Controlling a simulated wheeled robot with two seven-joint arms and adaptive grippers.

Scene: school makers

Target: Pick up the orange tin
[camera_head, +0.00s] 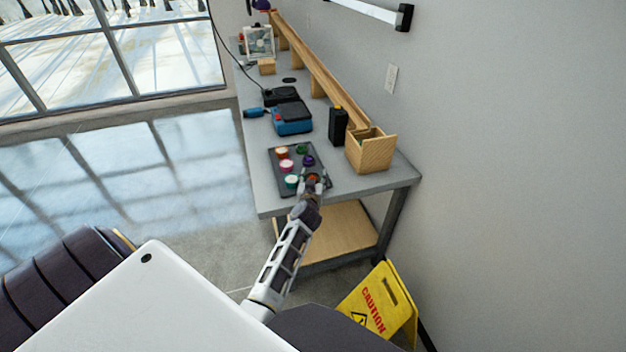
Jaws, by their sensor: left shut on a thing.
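A dark tray (274,160) on the grey workbench holds several small round tins. My left gripper (313,181) is at the tray's near right corner, shut on an orange-brown tin (313,177). The fingers partly cover this tin, and I cannot tell whether it is lifted off the tray. Another tin with orange colour and a pale top (282,152) stands at the tray's far left. A pink tin (287,165), a teal tin (292,181), a purple tin (308,160) and a green tin (302,149) stand around them. My right gripper is not in view.
A wooden box (369,151) and a black container (338,126) stand right of the tray by the wall. A blue and black device (292,118) sits behind it. A yellow caution sign (381,305) stands on the floor near the bench (395,180).

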